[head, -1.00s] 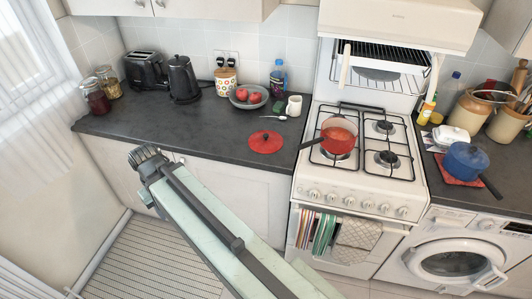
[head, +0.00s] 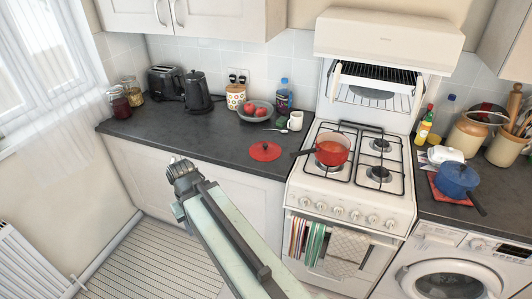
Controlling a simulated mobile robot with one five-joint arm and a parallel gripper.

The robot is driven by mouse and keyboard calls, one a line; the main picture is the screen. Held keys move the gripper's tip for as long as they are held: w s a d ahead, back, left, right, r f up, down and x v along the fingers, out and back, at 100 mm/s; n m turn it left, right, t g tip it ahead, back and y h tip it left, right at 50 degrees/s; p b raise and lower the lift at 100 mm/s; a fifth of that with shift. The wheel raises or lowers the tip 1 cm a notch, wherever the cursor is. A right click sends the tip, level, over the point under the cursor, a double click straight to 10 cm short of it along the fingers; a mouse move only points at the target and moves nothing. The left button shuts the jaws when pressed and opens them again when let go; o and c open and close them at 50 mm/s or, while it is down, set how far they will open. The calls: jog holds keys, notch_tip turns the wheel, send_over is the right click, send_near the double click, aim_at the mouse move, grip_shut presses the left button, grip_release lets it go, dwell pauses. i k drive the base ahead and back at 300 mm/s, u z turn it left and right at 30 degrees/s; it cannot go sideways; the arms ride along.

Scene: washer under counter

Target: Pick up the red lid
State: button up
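The red lid (head: 265,151) lies flat on the dark worktop (head: 215,140), near its front edge and just left of the stove. It has a small knob on top. My arm reaches up from the bottom of the head view, and its end, my gripper (head: 178,165), is in front of the counter, left of the lid and apart from it. The fingers cannot be made out from this angle, so I cannot tell whether they are open or shut.
A red saucepan (head: 332,149) sits on the stove (head: 350,195), its handle pointing towards the lid. A fruit bowl (head: 255,111), white mug (head: 295,121) and spoon (head: 277,130) are behind the lid. The worktop left of the lid is clear.

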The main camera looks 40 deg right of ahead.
aim_at(264, 151)
jog(key=z, duration=0.05)
jog(key=i, duration=0.9)
jog(key=u, duration=0.1)
